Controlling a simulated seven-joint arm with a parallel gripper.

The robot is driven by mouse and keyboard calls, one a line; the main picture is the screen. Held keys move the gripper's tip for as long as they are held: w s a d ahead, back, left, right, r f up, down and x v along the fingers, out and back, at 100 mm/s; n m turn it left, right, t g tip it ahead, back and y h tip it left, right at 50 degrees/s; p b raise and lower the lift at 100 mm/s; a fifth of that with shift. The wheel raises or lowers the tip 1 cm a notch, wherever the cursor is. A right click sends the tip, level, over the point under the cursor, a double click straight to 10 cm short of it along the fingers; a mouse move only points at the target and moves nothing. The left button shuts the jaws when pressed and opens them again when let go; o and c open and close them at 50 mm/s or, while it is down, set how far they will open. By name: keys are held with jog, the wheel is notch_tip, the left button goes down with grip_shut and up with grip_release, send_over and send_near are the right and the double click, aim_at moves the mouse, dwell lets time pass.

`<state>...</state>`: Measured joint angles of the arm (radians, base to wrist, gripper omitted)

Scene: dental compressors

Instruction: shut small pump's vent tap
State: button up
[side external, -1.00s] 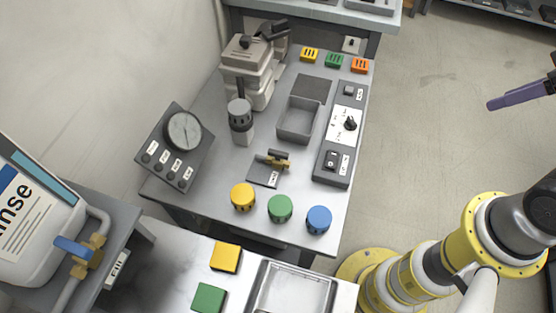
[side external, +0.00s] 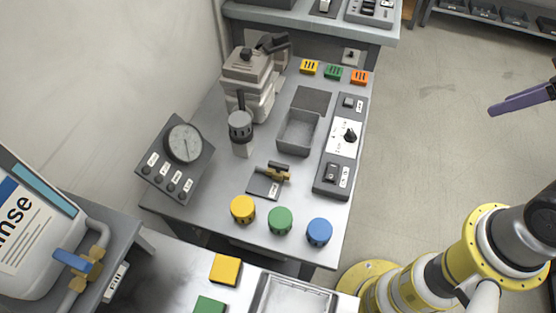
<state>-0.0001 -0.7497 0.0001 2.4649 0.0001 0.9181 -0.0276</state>
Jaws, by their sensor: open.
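A small brass tap with a dark handle (side external: 275,174) sits on a dark labelled plate (side external: 262,188) near the middle of the bench. Its label is too small to read, and I cannot tell whether the tap is open or shut. A pale grey pump-like machine (side external: 250,92) stands behind it at the back left. My gripper (side external: 525,98) shows only in part at the right edge, with a purple finger pointing left. It is open, with nothing seen in it, and hangs well to the right of the bench, far from the tap.
A gauge box (side external: 184,143), a grey bin (side external: 298,132) and a switch panel (side external: 340,148) surround the tap. Yellow (side external: 243,209), green (side external: 280,220) and blue (side external: 319,232) knobs line the front. A Rinse container (side external: 30,235) has another tap, blue-handled (side external: 72,262).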

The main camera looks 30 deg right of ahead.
jog(key=w+a+r+n+g, duration=0.1)
jog(key=w+a+r+n, duration=0.15)
jog(key=w, duration=0.45)
jog(key=w+a+r+n, duration=0.1)
jog(key=w+a+r, duration=0.3)
jog(key=w, duration=0.4)
jog(key=n+g, duration=0.5)
send_over(279, 164)
notch_tip(279, 164, down, 20)
notch_tip(279, 164, down, 14)
jog(key=shift+r, duration=0.1)
jog(key=shift+c, duration=0.3)
grip_shut()
